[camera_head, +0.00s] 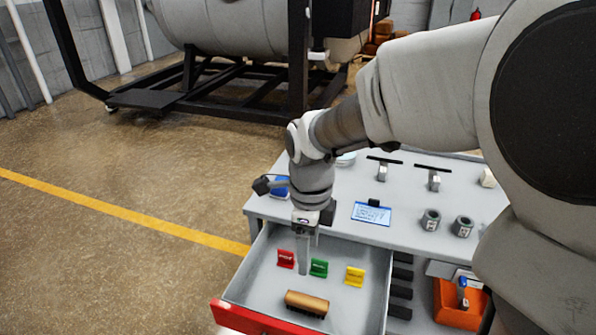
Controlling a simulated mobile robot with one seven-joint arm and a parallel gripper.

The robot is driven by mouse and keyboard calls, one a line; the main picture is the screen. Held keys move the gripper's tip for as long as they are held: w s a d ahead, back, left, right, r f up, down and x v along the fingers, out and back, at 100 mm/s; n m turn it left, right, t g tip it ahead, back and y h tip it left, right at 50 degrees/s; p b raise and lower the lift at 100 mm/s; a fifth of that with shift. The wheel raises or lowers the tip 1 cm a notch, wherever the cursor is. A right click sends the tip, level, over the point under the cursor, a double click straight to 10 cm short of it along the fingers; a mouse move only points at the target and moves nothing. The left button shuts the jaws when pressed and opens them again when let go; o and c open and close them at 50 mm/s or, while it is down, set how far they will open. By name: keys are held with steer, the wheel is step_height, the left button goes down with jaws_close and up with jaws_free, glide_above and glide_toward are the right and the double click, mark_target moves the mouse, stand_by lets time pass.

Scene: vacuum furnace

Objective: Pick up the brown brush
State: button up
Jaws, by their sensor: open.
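The brown brush (306,304) lies in the open drawer (342,318), near its front. It has a light brown wooden back and dark bristles. My gripper (304,268) is open and points down over the drawer. It is beyond the brush in the picture, between a red clip (286,259) and a green clip (319,268). It appears empty and apart from the brush. I cannot tell its exact height above the drawer floor.
A yellow clip (355,276) stands to the right in the drawer. An orange bin (460,303) is at right. The drawer's red front (250,321) is nearest. Open floor lies left.

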steer(key=b, duration=0.3)
glide_toward(308, 300)
step_height(308, 300, down, 5)
steer(key=shift+w+a+f, duration=0.15)
steer(key=shift+f, duration=0.05)
steer(key=f+b, duration=0.2)
steer(key=f, duration=0.3)
steer(key=shift+d+f, duration=0.15)
steer(key=shift+d, duration=0.05)
jaws_close()
